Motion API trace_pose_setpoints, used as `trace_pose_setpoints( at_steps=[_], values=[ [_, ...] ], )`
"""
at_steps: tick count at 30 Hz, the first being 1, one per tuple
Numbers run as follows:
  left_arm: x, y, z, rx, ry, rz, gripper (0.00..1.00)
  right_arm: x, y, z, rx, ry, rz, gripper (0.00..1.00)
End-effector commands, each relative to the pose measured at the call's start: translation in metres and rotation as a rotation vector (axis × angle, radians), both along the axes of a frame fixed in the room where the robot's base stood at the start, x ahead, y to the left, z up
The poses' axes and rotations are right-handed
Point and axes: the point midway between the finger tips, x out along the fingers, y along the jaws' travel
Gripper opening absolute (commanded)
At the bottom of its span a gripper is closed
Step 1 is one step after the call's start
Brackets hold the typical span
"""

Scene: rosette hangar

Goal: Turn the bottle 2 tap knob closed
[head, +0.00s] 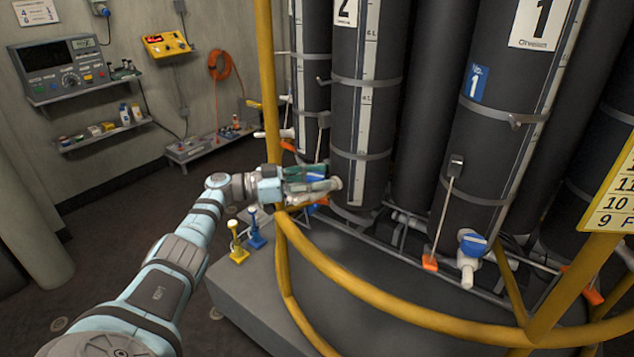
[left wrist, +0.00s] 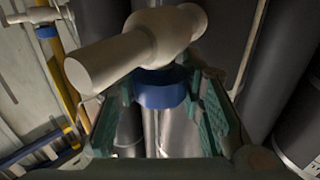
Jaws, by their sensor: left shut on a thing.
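Bottle 2 (head: 360,110) is a tall dark cylinder with a "2" label, standing behind the yellow rail. My left gripper (head: 318,183) reaches past the rail to the tap low at its left side. In the left wrist view, the blue tap knob (left wrist: 160,92) sits between the teal fingers of this gripper (left wrist: 165,110), which is shut on it. The pale tap body (left wrist: 135,48) extends across the top of that view. In the head view the fingers hide most of this tap. The knob's exact turn angle is hard to tell. My right gripper is not in view.
A yellow rail (head: 390,302) curves in front of the bottles, with a yellow post (head: 268,90) close to my left wrist. Bottle 1 (head: 480,130) stands to the right, with its blue tap knob (head: 473,244). Small yellow (head: 237,245) and blue (head: 255,230) objects stand on the grey base.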

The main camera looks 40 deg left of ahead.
Motion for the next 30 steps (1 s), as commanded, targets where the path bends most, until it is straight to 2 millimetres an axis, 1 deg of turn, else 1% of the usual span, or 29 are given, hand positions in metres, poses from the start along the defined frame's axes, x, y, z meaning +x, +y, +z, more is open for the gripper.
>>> trace_pose_setpoints(
  at_steps=[1, 3, 4, 7, 16, 19, 23, 27, 30],
  values=[
    [-0.001, -0.001, -0.005, 0.003, 0.011, -0.004, 0.07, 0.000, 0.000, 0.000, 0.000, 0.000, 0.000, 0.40],
    [-0.001, -0.001, -0.005, 0.003, 0.011, -0.004, 0.07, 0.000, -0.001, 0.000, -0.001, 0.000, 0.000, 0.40],
    [-0.001, -0.001, -0.005, 0.003, 0.011, -0.004, 0.40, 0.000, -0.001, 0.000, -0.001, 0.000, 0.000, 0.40],
    [-0.001, -0.001, -0.004, 0.002, 0.009, -0.003, 0.56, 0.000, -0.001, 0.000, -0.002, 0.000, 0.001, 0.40],
    [-0.001, 0.000, -0.002, 0.001, 0.004, -0.001, 0.56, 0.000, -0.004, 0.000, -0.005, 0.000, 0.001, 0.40],
    [-0.008, 0.006, -0.003, 0.001, 0.006, 0.000, 0.56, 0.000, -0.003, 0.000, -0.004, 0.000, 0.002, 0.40],
    [-0.030, 0.026, -0.003, 0.004, 0.008, 0.001, 0.56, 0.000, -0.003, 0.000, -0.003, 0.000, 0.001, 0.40],
    [-0.061, 0.052, -0.003, 0.004, 0.009, 0.002, 0.56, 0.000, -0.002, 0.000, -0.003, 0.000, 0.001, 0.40],
    [-0.078, 0.067, -0.003, 0.002, 0.007, 0.001, 0.56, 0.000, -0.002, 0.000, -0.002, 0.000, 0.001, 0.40]
  ],
)
